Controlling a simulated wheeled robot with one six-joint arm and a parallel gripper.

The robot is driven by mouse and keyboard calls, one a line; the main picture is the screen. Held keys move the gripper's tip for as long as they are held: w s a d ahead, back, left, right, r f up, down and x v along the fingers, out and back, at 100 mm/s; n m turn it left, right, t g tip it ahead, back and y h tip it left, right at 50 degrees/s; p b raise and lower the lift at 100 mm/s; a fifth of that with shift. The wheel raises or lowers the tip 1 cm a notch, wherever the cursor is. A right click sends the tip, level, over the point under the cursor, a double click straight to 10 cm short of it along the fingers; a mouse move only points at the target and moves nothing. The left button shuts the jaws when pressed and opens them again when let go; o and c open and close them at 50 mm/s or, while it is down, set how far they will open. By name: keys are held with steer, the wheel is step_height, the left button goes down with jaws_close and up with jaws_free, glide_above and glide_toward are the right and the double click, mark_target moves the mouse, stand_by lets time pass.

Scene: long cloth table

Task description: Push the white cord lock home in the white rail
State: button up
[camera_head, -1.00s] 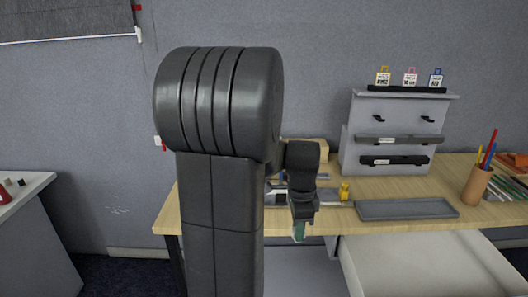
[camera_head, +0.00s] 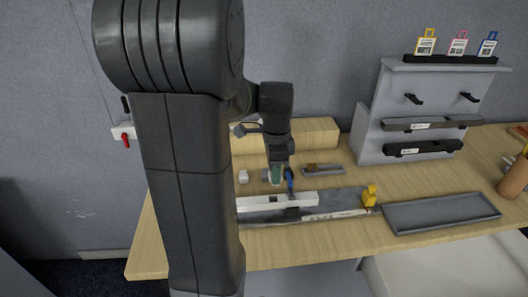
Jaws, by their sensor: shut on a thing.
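The white rail (camera_head: 300,200) lies lengthwise on a grey mat (camera_head: 345,199) on the table, its left end hidden behind my arm. A dark piece sits on the rail near its middle. My gripper (camera_head: 278,175) is above and behind the rail, pointing down, shut on a small green thing (camera_head: 275,176). The jaw contact is too small to see clearly. A small white block (camera_head: 243,177) stands left of my gripper; I cannot tell whether it is the cord lock. A blue thing (camera_head: 290,180) shows just right of the fingers.
A yellow piece (camera_head: 370,196) stands at the mat's right end. A grey tray (camera_head: 441,212) lies farther right. A wooden block (camera_head: 310,135) and a grey rack (camera_head: 390,115) stand behind. My arm hides the table's left part.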

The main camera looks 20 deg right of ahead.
steer(key=shift+w, duration=0.35)
steer(key=shift+s, duration=0.15)
steer(key=shift+r, duration=0.1)
steer(key=shift+f+b, duration=2)
steer(key=shift+f, duration=1)
steer(key=shift+f+b, duration=0.7)
steer(key=shift+f, duration=0.6)
steer(key=o, duration=1.1)
steer(key=shift+c, duration=0.2)
steer(key=shift+r, duration=0.1)
